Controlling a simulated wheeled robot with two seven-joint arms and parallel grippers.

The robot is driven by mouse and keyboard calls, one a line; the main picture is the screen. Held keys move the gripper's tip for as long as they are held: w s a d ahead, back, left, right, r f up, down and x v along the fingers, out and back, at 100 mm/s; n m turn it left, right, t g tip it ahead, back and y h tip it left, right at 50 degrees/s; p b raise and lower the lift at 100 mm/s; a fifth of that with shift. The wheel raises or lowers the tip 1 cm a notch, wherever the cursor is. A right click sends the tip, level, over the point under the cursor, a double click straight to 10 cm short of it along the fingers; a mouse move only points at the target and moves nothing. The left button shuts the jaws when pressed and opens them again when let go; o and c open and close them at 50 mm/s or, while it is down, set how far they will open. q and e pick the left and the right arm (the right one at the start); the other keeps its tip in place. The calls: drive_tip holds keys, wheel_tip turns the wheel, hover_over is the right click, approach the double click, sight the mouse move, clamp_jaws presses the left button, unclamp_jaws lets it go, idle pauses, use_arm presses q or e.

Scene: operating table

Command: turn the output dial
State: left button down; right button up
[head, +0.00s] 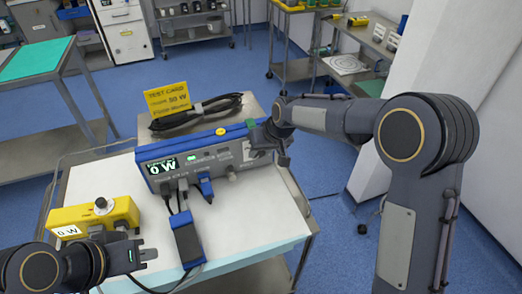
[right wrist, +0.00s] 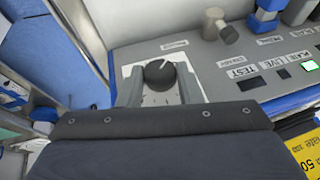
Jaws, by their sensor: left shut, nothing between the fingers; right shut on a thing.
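The generator (head: 200,158), a grey and blue box on a white-topped cart, shows "0 W" in green on its display (head: 162,167). The output dial (right wrist: 160,72) is a black knob with a white pointer line, on a pale plate on the front panel. My right gripper (right wrist: 161,82) has one finger on each side of the dial and is shut on it; in the head view it covers the dial. The pointer tilts up and right in the right wrist view. My left gripper (head: 150,255) is shut and empty, low at the left.
A yellow test card (head: 167,99) reading 50 W and a black coiled cable (head: 200,110) are on top of the generator. A blue block (head: 188,243) with cables lies in front.

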drive_tip(key=y+b, duration=0.2)
drive_tip(key=b, duration=0.1)
drive_tip(key=shift+w+d+f+m+g+y+b, duration=0.1)
drive_tip(key=shift+d+f+m+g+y+b, duration=0.2)
drive_tip(key=shift+f+g+y, duration=0.1)
drive_tip(key=y+b, duration=0.2)
drive_tip(key=b, duration=0.1)
drive_tip(key=shift+d+m+g, duration=0.1)
drive_tip(key=shift+m+g, duration=0.2)
drive_tip(key=shift+y+b, duration=0.55)
drive_tip(key=shift+y, duration=0.25)
drive_tip(key=shift+r, duration=0.1)
drive_tip(key=o, duration=1)
drive_tip(key=shift+r, duration=0.1)
